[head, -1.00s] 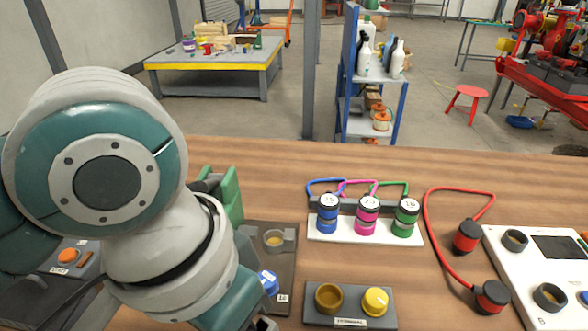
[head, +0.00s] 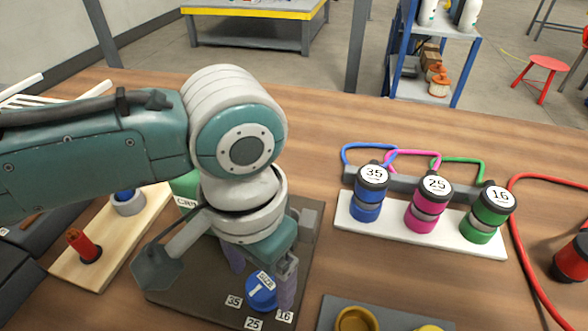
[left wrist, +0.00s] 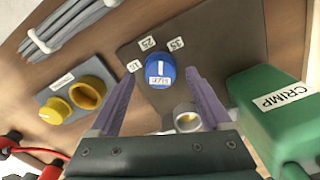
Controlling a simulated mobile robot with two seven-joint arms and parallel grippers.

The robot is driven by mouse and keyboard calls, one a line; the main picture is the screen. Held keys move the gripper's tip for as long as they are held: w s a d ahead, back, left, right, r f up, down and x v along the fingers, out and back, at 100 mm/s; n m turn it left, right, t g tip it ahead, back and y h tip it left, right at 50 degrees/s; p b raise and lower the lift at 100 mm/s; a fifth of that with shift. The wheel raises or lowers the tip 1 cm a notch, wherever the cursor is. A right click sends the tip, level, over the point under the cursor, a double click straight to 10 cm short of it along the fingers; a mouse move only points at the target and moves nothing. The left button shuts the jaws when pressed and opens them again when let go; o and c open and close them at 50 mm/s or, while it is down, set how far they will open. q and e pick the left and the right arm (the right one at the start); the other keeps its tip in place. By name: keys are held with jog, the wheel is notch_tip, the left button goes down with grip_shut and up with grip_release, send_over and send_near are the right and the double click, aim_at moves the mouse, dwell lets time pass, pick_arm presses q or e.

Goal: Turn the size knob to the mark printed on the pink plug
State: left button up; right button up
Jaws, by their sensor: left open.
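The blue size knob (head: 262,294) sits on a dark plate (head: 190,292), with tags 35, 25 and 16 along its near side. Its white line points to the tag side; in the head view it leans towards 35, but I cannot tell its exact mark. The pink plug (head: 427,207) stands upright in the white rack and reads 25 on top. My left gripper (head: 261,286) is open above the knob, one finger on either side. In the left wrist view, the knob (left wrist: 160,72) shows between the fingertips; contact is unclear. My right gripper is out of view.
Blue (head: 369,196) and green (head: 488,216) plugs, reading 35 and 16, flank the pink one. A green crimp box (left wrist: 275,115) stands close beside the gripper. Wood lies bare between panel and rack.

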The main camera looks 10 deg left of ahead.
pick_arm(q)
jog(key=shift+f, duration=0.85)
grip_shut()
